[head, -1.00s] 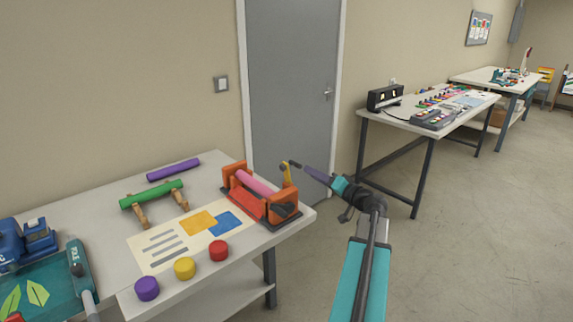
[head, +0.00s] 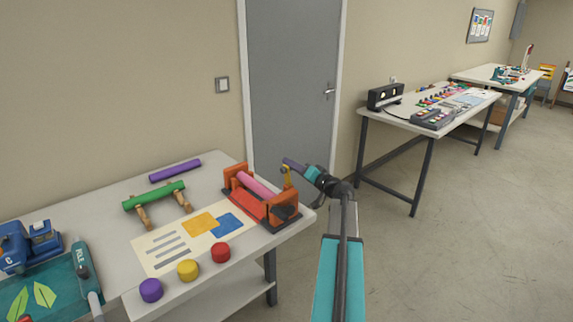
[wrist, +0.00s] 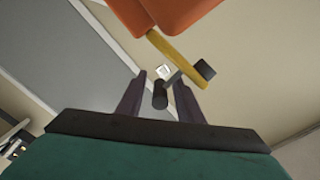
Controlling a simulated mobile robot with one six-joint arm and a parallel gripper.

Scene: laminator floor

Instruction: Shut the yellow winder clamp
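The winder has orange end stands (head: 283,207) and a pink roll (head: 258,186) on a red base at the right end of the near table. Its yellow clamp (head: 288,178) stands up at the far right stand. In the wrist view the yellow clamp arm (wrist: 178,60) runs out from an orange block, with a dark block at its end and a dark cylindrical handle (wrist: 160,95). My gripper (wrist: 160,84) is open, its fingers on either side of that handle. Contact cannot be told. In the head view my gripper (head: 288,163) is beside the clamp's top.
A green roller (head: 153,196) on wooden legs, a purple roll (head: 175,171) and a printed sheet share the table. Purple, yellow and red round pieces (head: 221,252) lie along its front edge. A grey door (head: 290,80) is behind. Open floor lies to the right.

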